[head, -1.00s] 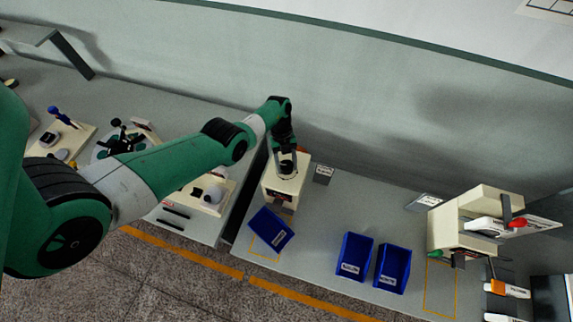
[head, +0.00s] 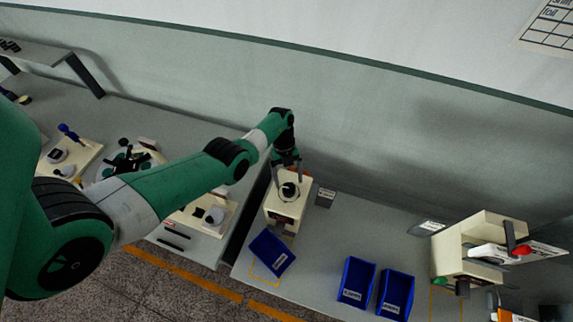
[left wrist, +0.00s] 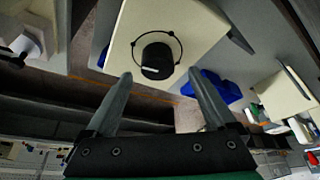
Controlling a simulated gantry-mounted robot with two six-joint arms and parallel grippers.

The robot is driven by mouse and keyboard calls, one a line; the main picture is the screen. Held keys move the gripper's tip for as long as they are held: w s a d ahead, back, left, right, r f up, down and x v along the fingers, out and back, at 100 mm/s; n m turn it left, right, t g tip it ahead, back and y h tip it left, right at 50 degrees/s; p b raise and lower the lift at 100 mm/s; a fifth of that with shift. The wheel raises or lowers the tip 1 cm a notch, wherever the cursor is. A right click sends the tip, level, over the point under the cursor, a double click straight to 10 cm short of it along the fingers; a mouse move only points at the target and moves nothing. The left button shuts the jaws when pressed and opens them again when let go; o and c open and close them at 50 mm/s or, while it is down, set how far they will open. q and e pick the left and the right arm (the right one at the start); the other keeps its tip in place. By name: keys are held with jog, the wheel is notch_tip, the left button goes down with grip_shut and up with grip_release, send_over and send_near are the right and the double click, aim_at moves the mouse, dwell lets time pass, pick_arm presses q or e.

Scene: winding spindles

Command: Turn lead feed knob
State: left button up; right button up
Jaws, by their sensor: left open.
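The black lead feed knob (head: 289,190) sits on top of a cream box-shaped machine (head: 284,212). In the left wrist view the round knob (left wrist: 157,60) has a pale mark on its face, and a thin dark ring with small beads surrounds it on the cream face (left wrist: 190,22). My left gripper (head: 288,170) is at the knob, on its wall side in the head view. In the left wrist view the gripper (left wrist: 160,76) is open, its fingertips to either side of and just below the knob. It holds nothing, and I see no contact. My right gripper is not in view.
A tilted blue bin (head: 271,251) lies in front of the machine. Two blue bins (head: 357,281) (head: 395,293) stand to the right. A larger cream machine (head: 470,245) is farther right. A small dark label block (head: 325,197) stands beside the knob's machine. The wall is close behind.

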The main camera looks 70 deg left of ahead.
pick_arm(q)
jog(key=v, duration=0.7)
jog(key=shift+s+r, duration=0.15)
jog(key=shift+r, duration=0.05)
